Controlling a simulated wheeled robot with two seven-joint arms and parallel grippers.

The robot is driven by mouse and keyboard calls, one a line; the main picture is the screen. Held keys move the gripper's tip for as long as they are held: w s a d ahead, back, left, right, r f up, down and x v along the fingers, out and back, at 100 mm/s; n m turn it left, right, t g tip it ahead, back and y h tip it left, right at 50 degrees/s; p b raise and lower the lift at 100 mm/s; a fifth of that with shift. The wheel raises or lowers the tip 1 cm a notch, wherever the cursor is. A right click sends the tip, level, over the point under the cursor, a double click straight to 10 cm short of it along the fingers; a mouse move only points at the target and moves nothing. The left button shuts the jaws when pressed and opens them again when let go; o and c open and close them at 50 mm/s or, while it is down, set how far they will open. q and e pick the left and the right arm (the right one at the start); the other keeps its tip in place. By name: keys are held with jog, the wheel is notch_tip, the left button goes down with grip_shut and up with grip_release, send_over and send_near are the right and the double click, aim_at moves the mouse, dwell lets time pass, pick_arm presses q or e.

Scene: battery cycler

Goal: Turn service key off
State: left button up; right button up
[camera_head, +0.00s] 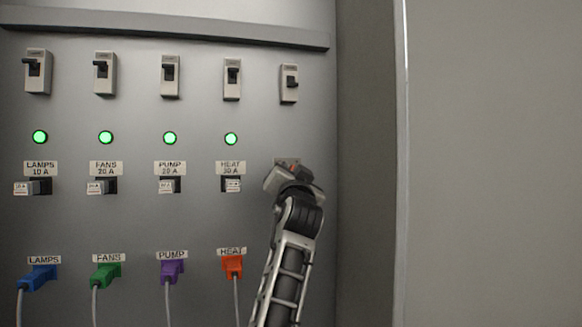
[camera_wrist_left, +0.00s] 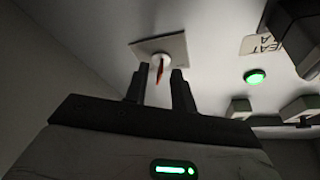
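The service key (camera_wrist_left: 160,72) shows in the left wrist view as a narrow red piece on a round white hub, mounted on a square light plate (camera_wrist_left: 176,45). My left gripper (camera_wrist_left: 159,77) is open, with one dark finger on each side of the red piece and a gap visible on both sides. In the head view my left gripper (camera_head: 287,172) is at the panel below the rightmost switch and hides nearly all of the key and its plate. My right gripper is not in view.
The grey panel carries a row of breakers, the rightmost breaker (camera_head: 289,84) above my gripper. Green lamps, including the HEAT lamp (camera_head: 231,139), are lit. The orange HEAT plug (camera_head: 232,266) is left of my arm. A vertical panel edge (camera_head: 365,160) stands to the right.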

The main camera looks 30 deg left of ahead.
pick_arm(q)
jog(key=shift+w+a+r, duration=0.15)
jog(key=shift+w+a, duration=0.05)
jog(key=shift+w, duration=0.05)
grip_shut()
